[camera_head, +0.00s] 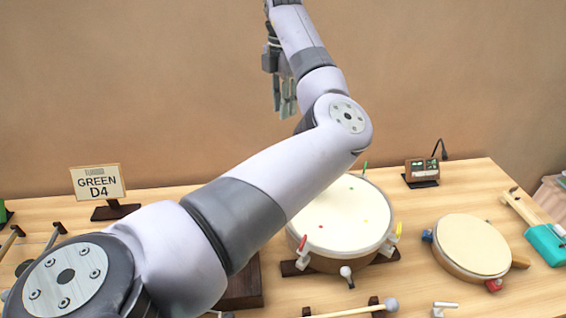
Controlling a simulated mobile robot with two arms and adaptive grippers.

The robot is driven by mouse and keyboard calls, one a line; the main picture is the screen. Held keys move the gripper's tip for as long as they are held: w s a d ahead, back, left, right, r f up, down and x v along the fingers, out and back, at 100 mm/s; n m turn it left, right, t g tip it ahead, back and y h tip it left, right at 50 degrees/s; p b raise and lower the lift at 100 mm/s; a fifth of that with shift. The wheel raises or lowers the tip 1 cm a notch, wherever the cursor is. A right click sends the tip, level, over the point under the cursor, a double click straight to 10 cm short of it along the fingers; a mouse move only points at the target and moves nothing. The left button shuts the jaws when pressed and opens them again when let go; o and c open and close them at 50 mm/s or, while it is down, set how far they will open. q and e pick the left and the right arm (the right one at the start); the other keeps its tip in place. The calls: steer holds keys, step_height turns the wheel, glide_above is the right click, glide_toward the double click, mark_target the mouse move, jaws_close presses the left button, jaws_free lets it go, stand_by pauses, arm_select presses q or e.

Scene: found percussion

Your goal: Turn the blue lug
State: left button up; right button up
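A large drum (338,226) with a cream head stands mid-table. Coloured dots mark its head. Its rim carries a red lug (303,242), a green lug (365,168), a pale lug (397,231) and a white-ended one at the front. My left arm hides its left rim, and no blue lug shows on it. A smaller round drum (472,244) at the right has a blue piece (427,236) on its left edge; I cannot tell if this is the lug. My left gripper (282,98) hangs high behind the large drum, apart from everything, its opening unclear. My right gripper is out of view.
A "GREEN D4" sign (98,183) stands at back left. A small brown device (421,170) stands at back right. A mallet (390,304) lies in front. A teal-headed tool (545,243) lies at far right. My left arm crosses the table's middle.

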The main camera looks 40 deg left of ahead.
arm_select(q)
step_height(320, 180, down, 22)
steer(key=shift+r+b, duration=0.1)
steer(key=shift+b, duration=0.6)
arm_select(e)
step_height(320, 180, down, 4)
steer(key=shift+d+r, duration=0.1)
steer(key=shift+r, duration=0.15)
arm_select(q)
steer(key=c, duration=0.5)
jaws_close()
